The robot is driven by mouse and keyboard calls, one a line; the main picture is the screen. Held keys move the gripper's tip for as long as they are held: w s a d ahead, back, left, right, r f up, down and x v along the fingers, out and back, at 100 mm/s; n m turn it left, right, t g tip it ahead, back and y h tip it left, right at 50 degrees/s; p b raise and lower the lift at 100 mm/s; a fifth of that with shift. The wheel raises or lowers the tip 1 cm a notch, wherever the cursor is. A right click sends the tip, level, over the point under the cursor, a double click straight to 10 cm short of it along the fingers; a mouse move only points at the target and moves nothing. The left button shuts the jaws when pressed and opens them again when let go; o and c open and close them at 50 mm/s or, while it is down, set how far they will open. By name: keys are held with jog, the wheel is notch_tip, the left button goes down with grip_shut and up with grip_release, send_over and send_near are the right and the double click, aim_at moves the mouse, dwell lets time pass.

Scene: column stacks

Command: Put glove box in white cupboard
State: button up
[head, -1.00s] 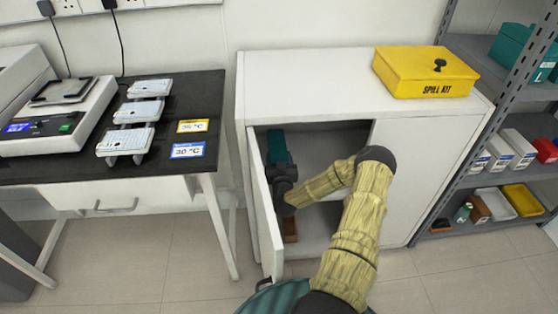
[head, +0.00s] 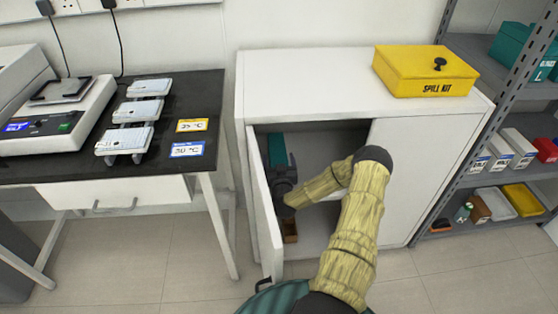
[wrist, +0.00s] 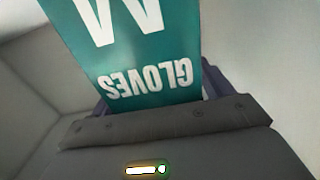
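The teal glove box (head: 277,148) is inside the white cupboard (head: 430,165), in the left part behind the open door (head: 264,220). My gripper (head: 284,166) reaches into the cupboard at the near end of the box. Its fingers look spread, one on each side of the box, and a dark finger shows apart from the box on the right. In the wrist view the glove box (wrist: 150,50) fills the middle, its "GLOVES" lettering upside down, with my gripper (wrist: 158,95) around its near end. The box's underside is hidden.
A small brown item (head: 290,229) lies low in the cupboard. A yellow spill kit (head: 425,72) stands on top. A dark bench (head: 185,110) with instruments is at the left, and a grey shelf rack (head: 490,130) is at the right. The cupboard's right door is shut.

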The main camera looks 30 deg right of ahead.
jog(key=shift+r, duration=0.15)
jog(key=shift+r, duration=0.3)
jog(key=shift+s+a+r+p, duration=0.15)
jog(key=shift+s+r+p, duration=0.1)
jog(key=shift+p, duration=0.15)
jog(key=p+v, duration=0.1)
jog(key=v, duration=1)
jog(key=shift+s+p, duration=0.2)
jog(key=shift+p, duration=0.2)
jog(key=shift+f, duration=0.15)
